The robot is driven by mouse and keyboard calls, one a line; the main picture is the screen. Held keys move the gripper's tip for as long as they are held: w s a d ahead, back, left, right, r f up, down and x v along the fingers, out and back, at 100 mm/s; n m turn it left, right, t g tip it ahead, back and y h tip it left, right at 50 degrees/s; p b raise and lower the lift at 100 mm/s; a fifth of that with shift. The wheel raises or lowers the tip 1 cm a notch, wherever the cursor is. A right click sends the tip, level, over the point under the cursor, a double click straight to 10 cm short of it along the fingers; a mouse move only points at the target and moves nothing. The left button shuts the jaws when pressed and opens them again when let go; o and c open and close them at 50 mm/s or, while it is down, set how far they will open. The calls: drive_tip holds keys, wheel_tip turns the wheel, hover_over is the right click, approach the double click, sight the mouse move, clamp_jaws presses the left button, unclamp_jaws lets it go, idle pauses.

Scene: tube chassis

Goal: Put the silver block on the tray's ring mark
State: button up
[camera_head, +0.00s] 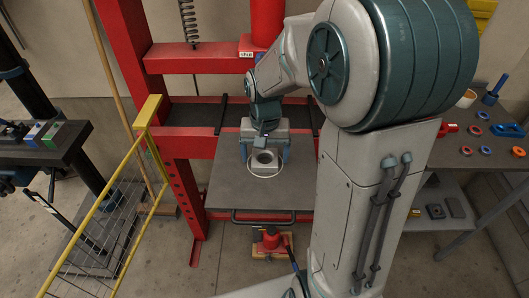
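The silver block (264,170), with a round feature on top, sits on the dark grey tray (228,190) in the head view. A thin pale ring mark (250,174) shows on the tray around the block's base. The block appears to stand inside the ring, though its far side is hidden. My gripper (265,153) is just behind and above the block. Its two blue fingers are spread wide, one on each side, with gaps visible between them and the block. The gripper looks open and empty.
A red press frame (130,60) surrounds the tray, with a red jack (271,240) below. A yellow railing (149,110) stands at left, near a dark bench (40,155) with small blocks. A right-hand table (455,155) holds coloured rings. The tray's front is clear.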

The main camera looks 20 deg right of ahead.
wheel_tip(320, 180, up, 11)
drive_tip(key=s+f+n+t, duration=0.2)
drive_tip(key=s+n, duration=0.1)
drive_tip(key=s, duration=1)
drive_tip(key=shift+s+f+t+p, duration=0.4)
drive_tip(key=shift+a, duration=0.1)
